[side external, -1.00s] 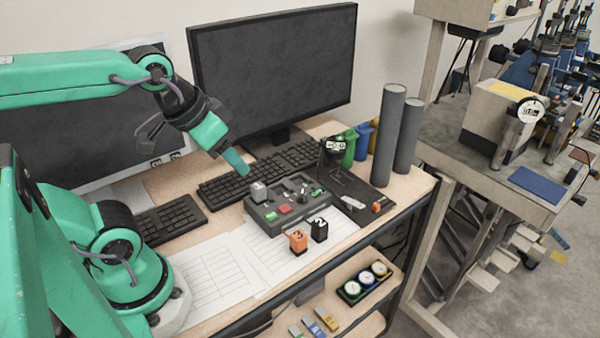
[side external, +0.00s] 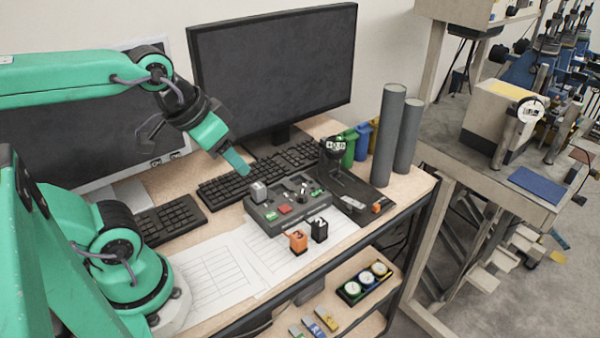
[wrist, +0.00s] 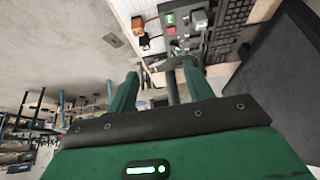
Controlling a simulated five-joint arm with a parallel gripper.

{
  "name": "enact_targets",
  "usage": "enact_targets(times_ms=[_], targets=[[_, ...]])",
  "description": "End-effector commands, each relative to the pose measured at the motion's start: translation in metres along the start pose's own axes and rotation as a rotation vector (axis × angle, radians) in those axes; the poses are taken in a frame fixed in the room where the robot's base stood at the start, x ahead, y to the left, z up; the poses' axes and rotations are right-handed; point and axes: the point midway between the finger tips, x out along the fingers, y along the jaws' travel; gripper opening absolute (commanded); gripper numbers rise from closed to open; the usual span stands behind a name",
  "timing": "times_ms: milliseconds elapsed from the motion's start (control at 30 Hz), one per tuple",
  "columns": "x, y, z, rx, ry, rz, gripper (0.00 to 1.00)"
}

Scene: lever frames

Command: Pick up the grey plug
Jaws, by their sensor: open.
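The grey plug (side external: 259,191) is a small grey block standing upright on the left end of the dark control box (side external: 292,228). In the wrist view the plug (wrist: 199,17) shows near the top edge, beyond the fingers. My gripper (side external: 238,163) is above and slightly left of the plug, apart from it, over the keyboard. In the wrist view my gripper (wrist: 160,75) has its two green fingers spread, with nothing held between them.
An orange block marked 3 (side external: 298,241) and a black block marked 2 (side external: 319,230) stand in front of the box. A monitor (side external: 275,75) and keyboard (side external: 225,188) are behind. Grey cylinders (side external: 388,135) stand right. Paper sheets (side external: 215,275) lie flat at front left.

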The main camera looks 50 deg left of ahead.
Motion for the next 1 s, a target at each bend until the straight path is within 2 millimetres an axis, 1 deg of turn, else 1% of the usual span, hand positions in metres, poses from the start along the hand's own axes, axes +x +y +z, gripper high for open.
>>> enact_targets(times_ms=[367, 533, 767, 1000], targets=[[0.001, -0.001, -0.001, 0.0, -0.005, -0.002, 0.53], [0.007, -0.005, -0.006, 0.0, -0.033, -0.009, 0.53], [0.026, -0.018, -0.019, 0.003, -0.115, -0.025, 0.53], [0.057, -0.037, -0.033, 0.006, -0.219, -0.036, 0.53]])
